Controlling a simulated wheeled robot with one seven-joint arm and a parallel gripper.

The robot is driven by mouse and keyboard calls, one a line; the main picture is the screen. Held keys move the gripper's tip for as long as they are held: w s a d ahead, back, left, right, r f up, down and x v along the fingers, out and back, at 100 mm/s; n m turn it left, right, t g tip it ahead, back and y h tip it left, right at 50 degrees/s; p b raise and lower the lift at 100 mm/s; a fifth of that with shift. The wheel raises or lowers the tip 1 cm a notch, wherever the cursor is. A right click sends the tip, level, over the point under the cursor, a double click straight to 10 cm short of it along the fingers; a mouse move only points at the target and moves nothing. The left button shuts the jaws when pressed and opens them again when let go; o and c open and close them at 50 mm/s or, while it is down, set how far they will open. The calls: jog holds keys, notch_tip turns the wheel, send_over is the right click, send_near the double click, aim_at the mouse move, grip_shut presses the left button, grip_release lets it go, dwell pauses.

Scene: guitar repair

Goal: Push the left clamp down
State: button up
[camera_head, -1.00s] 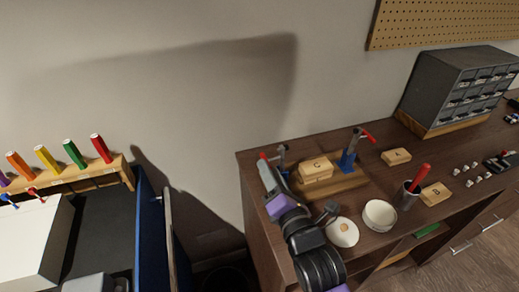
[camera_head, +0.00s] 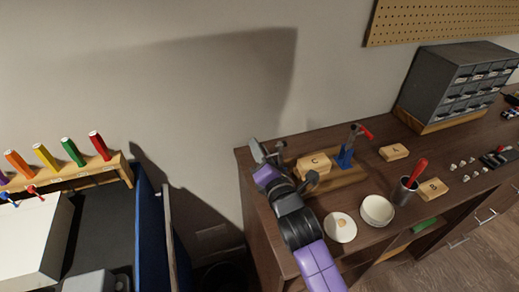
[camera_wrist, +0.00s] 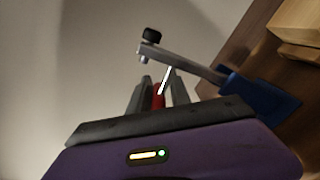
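The left clamp has a blue base (camera_wrist: 262,95), a metal arm with a black tip (camera_wrist: 150,36), and a red handle (camera_wrist: 157,101). In the head view the left clamp (camera_head: 280,149) stands at the left end of the wooden board, partly hidden by my arm. In the wrist view its metal arm sticks out sideways from the base. My gripper (camera_wrist: 158,92) has its fingers apart, one on each side of the red handle. I cannot tell whether they touch it. In the head view my gripper (camera_head: 259,154) is at the clamp.
Block C (camera_head: 314,165) sits on the board (camera_head: 347,177) beside the right clamp (camera_head: 349,152), which has a red handle. Blocks A (camera_head: 394,152) and B (camera_head: 433,189), a cup (camera_head: 403,193) and a white bowl (camera_head: 377,210) stand to the right. The wall is behind.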

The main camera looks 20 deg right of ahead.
grip_shut()
jog(key=shift+r, duration=0.1)
dwell(1.1)
